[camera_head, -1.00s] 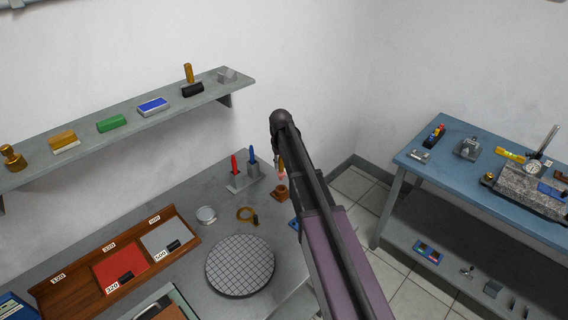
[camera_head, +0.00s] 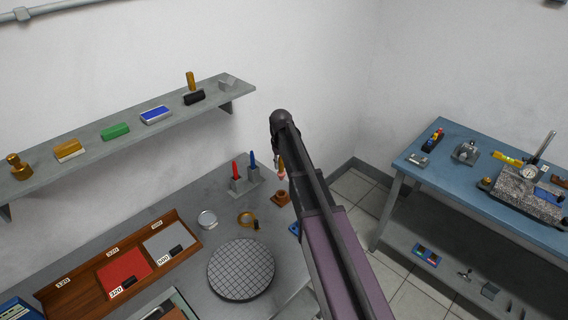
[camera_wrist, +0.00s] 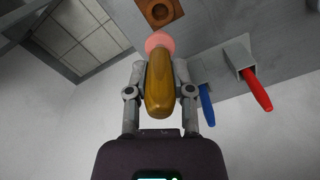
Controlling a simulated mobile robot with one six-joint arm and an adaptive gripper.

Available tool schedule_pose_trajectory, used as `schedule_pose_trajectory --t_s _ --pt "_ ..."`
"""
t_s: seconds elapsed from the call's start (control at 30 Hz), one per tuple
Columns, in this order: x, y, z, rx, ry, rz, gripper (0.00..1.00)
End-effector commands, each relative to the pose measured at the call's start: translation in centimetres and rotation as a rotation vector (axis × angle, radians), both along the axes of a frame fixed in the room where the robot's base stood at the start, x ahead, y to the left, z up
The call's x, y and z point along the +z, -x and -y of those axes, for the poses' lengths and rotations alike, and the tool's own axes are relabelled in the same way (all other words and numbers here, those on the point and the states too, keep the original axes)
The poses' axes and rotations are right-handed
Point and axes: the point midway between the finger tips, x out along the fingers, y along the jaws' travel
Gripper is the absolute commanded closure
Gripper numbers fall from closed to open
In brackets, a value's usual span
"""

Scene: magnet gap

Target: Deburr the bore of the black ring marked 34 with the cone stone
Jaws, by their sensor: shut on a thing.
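My gripper (camera_wrist: 160,72) is shut on a wooden-handled tool (camera_wrist: 160,88) with a rounded pink stone tip (camera_wrist: 159,42), which I take for the cone stone. The tip points away from my wrist. In the head view the pink tip (camera_head: 282,177) shows just left of my arm, which hides most of the gripper. A brown block with a dark round hole (camera_wrist: 160,10) lies beyond the tip in the wrist view, apart from it in the picture. It also shows below the tip in the head view (camera_head: 281,198). I cannot make out a black ring marked 34.
A grey holder (camera_head: 245,184) with red and blue handled tools stands left of the tip. A yellow ring (camera_head: 246,219), a round tin (camera_head: 207,219) and a gridded round plate (camera_head: 241,270) lie on the grey bench. A wooden tray (camera_head: 83,290) is further left. A blue table (camera_head: 455,137) stands at right.

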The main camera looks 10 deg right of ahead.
Motion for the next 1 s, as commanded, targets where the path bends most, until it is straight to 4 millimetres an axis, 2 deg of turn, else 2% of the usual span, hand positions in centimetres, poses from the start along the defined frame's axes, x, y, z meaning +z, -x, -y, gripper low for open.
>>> schedule_pose_trajectory --t_s 0.17,0.5,1.0 --pt "-0.1 0.0 0.0 0.000 0.000 0.000 1.00" --pt "-2.1 0.0 0.0 0.000 0.000 0.000 1.00" --pt "-2.0 0.0 -0.1 0.001 0.000 0.000 1.00"
